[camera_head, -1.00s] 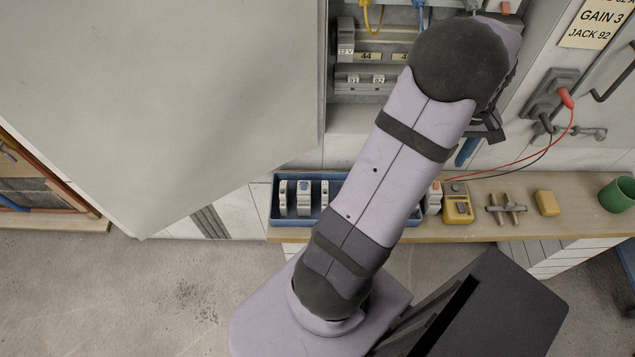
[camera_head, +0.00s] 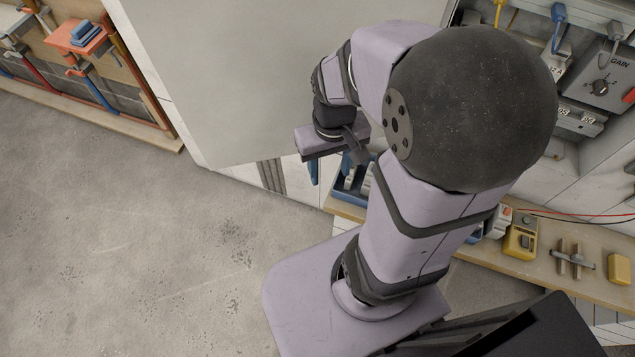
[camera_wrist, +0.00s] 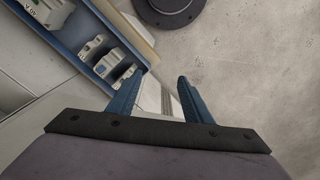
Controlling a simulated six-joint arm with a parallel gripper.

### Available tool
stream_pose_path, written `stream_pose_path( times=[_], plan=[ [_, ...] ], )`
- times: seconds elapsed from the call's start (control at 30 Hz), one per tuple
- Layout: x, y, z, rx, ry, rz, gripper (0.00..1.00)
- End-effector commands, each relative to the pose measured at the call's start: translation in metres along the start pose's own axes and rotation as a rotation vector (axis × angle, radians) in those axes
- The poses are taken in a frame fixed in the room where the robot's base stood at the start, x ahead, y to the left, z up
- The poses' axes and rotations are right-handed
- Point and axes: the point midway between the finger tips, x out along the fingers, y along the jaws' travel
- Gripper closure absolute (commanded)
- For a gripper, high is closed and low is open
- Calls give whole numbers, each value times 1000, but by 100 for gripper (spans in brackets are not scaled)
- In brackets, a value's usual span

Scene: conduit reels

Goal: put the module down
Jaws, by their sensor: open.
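My gripper (camera_head: 330,178) is beside the left end of the blue tray in the head view. Its two blue fingers are spread, and in the wrist view the gap between the fingertips (camera_wrist: 160,78) is empty. The blue tray (camera_wrist: 62,50) lies beyond the left finger. It holds several pale modules, among them one in the middle (camera_wrist: 92,47), one nearer the finger (camera_wrist: 124,75) and a larger one (camera_wrist: 48,12) marked with small print at the picture's top edge. I cannot tell which is the task's module. In the head view my arm hides most of the tray (camera_head: 340,199).
The wooden shelf (camera_head: 600,285) carries a yellow meter (camera_head: 520,240), a clamp-like tool (camera_head: 571,258) and a yellow block (camera_head: 619,269). A large grey door panel (camera_head: 215,70) stands behind my gripper. The floor (camera_head: 150,250) at left is clear.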

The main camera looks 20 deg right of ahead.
Motion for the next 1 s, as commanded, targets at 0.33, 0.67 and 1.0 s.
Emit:
stream_pose_path(
  times=[0.33,0.67,1.0],
  plan=[
    [5,-39,25,-88,1,0,54],
    [4,-39,25,-88,0,0,54],
    [-43,-39,24,-89,0,0,54]
  ],
)
